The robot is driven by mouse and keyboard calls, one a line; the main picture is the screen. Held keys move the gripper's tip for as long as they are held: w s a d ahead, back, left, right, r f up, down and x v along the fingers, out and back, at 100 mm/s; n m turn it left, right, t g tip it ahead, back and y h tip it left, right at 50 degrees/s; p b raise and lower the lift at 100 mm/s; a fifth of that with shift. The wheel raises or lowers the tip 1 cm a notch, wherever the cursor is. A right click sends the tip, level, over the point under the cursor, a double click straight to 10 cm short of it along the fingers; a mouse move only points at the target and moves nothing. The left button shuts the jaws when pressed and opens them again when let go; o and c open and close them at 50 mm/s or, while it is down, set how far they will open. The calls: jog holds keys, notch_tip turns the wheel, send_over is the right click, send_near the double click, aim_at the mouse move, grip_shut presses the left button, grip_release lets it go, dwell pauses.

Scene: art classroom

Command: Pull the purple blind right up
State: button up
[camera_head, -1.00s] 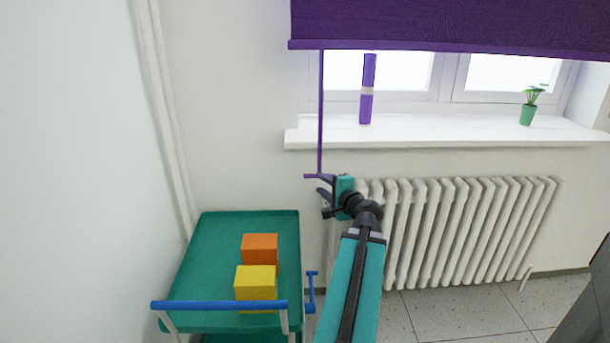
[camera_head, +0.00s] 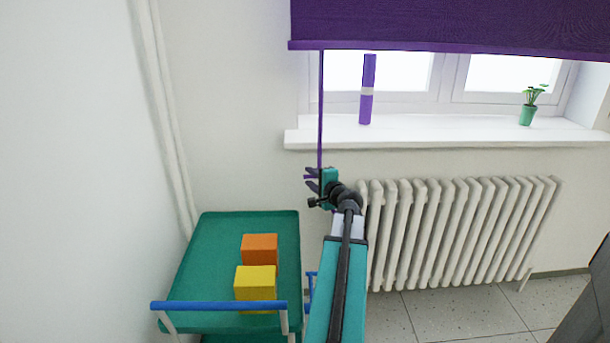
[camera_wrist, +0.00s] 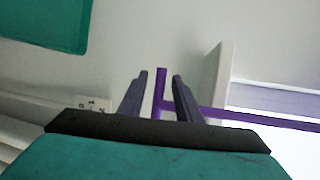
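The purple blind (camera_head: 450,25) hangs over the upper part of the window, with the panes showing below its bottom bar. Its purple pull cord (camera_head: 320,110) hangs down at the left, with a short purple crossbar handle (camera_head: 309,177) at the lower end. My gripper (camera_head: 311,181) is at this handle. In the wrist view the two dark fingers (camera_wrist: 157,98) of my gripper stand apart, with the purple handle (camera_wrist: 160,92) between them. Gaps show on both sides of the handle, so the fingers are not closed on it. The cord (camera_wrist: 250,118) runs off to the right there.
A teal trolley (camera_head: 205,250) with a blue rail carries an orange block (camera_head: 260,248) and a yellow block (camera_head: 256,282) at lower left. A white radiator (camera_head: 455,230) stands right of my arm. The windowsill (camera_head: 440,131) holds a purple tube (camera_head: 367,90) and a green potted plant (camera_head: 528,112).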

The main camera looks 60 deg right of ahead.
jog(key=shift+x, duration=2.6)
grip_shut()
